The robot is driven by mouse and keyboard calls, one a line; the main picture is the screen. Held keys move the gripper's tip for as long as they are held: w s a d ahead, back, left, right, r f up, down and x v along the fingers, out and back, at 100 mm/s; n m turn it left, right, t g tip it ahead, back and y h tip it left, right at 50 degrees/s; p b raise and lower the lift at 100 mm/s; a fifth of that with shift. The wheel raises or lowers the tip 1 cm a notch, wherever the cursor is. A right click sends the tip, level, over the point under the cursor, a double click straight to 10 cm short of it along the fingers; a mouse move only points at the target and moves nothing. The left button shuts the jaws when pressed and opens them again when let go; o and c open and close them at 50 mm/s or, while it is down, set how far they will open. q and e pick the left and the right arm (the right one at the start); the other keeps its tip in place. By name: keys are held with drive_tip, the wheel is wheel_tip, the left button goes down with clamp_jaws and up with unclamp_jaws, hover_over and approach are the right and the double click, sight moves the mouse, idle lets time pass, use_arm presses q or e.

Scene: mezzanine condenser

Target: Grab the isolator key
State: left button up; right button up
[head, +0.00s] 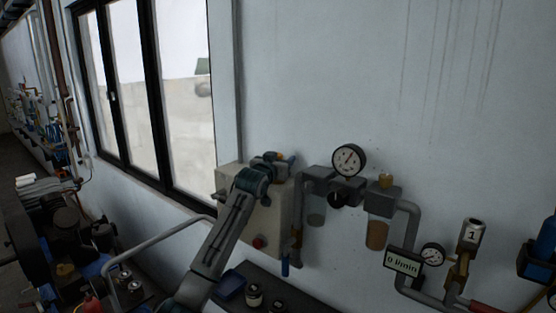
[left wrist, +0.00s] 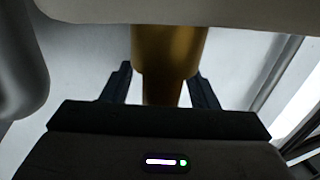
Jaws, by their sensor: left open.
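My left gripper (head: 274,157) is at the top of a beige wall box (head: 269,222), with its arm crossing the front of the box. A small brass-orange part shows beside its fingers in the head view, too small to make out. In the left wrist view a brass-coloured part (left wrist: 168,50), with a wide round body and a narrower stem, stands between the two fingers (left wrist: 160,88). It appears to be the isolator key, but its full shape is hidden. The fingers are open, one on each side of the stem. My right gripper is not in view.
A red button (head: 258,242) is on the box front. To the right are a pressure gauge (head: 349,160), filter bowls, grey pipes and a flow display (head: 403,261). A dark shelf below holds a blue tray (head: 231,286) and jars. A window (head: 150,90) is at left.

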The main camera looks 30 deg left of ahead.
use_arm(q)
drive_tip(key=shift+s, duration=0.1)
drive_tip(key=c, duration=1.1)
drive_tip(key=shift+o, duration=0.2)
